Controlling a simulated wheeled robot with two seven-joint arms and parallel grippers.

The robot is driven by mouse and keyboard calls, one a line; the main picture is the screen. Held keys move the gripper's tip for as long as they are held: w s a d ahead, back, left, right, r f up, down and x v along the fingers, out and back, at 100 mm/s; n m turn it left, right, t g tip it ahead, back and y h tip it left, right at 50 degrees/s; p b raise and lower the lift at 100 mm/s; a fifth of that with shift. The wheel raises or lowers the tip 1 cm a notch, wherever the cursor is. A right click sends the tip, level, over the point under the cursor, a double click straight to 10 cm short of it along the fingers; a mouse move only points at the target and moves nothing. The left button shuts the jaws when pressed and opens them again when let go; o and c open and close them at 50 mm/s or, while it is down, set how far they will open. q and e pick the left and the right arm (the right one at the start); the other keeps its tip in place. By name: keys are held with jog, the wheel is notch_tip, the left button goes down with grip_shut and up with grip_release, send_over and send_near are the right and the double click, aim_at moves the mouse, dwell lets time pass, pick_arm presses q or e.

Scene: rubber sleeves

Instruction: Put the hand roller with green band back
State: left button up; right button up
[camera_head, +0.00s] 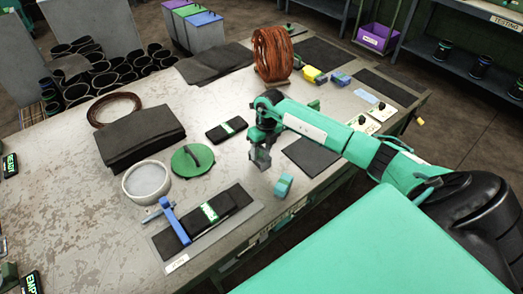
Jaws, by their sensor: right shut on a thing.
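My right gripper (262,161) points down over the front right part of the table, between the green disc and a dark mat. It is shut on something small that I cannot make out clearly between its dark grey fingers. I cannot clearly identify the hand roller with green band. A small teal piece with a light blue side (283,187) shows just below and right of the gripper, close to the front edge; I cannot tell whether it touches the held thing. My left gripper is not in view.
Around the gripper are a green disc with a dark handle (193,160), a white bowl (147,181), a black strip with a green label (227,129) and a dark mat (311,157). A blue clamp (174,219) stands at the front. A copper coil (272,54) stands at the back.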

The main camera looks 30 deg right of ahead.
jog(key=shift+f, duration=0.55)
jog(key=shift+f, duration=0.15)
jog(key=o, duration=1)
jog(key=shift+o, duration=0.2)
